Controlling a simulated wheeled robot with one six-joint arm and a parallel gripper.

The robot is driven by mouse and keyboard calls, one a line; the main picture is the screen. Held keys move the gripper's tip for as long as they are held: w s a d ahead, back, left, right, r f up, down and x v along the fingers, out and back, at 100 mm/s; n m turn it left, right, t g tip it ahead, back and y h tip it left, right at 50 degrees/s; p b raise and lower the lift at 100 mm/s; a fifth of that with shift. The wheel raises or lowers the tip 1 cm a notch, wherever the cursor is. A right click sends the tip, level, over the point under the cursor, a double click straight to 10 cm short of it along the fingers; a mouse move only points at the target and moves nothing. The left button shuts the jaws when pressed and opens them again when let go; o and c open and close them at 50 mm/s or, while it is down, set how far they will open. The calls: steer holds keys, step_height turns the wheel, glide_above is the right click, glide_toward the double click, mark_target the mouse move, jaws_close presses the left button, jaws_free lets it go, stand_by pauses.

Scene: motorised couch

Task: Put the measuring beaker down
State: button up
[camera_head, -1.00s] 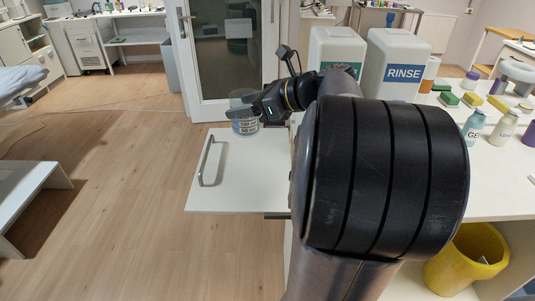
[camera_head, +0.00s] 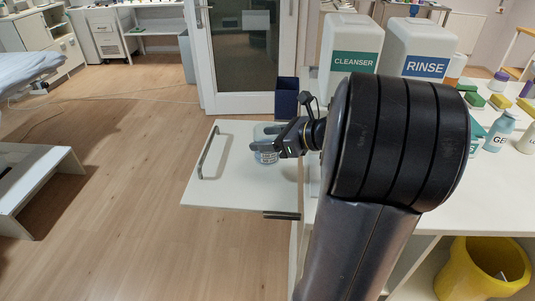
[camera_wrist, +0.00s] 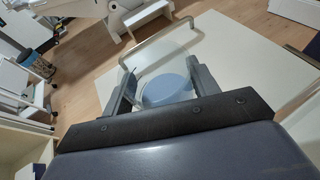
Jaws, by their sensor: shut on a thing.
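The measuring beaker (camera_head: 265,157) is a clear, bluish cup with markings, partly hidden by my gripper. My gripper (camera_head: 268,146) is shut on it, coming from the right. In the wrist view the beaker's round blue shape (camera_wrist: 167,91) sits between the two fingers. The beaker looks upright over the white panel (camera_head: 235,190) with a metal handle. I cannot tell whether its base touches the panel.
The panel's handle (camera_head: 208,153) stands along its left edge. A dark blue container (camera_head: 287,97) is behind the beaker. Cleanser (camera_head: 350,50) and rinse (camera_head: 424,50) tanks stand on the counter at right. The panel's front and left are clear.

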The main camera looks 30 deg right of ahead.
steer(key=shift+f+b, duration=0.45)
steer(key=shift+f, duration=1.7)
steer(key=shift+f, duration=0.15)
steer(key=o, duration=1)
steer(key=shift+o, duration=0.2)
steer(key=shift+s+r, duration=0.1)
steer(key=shift+r, duration=0.2)
steer(key=p+v, duration=0.1)
steer(key=v, duration=1)
steer(key=shift+s+d+p, duration=0.25)
steer(key=shift+p, duration=0.05)
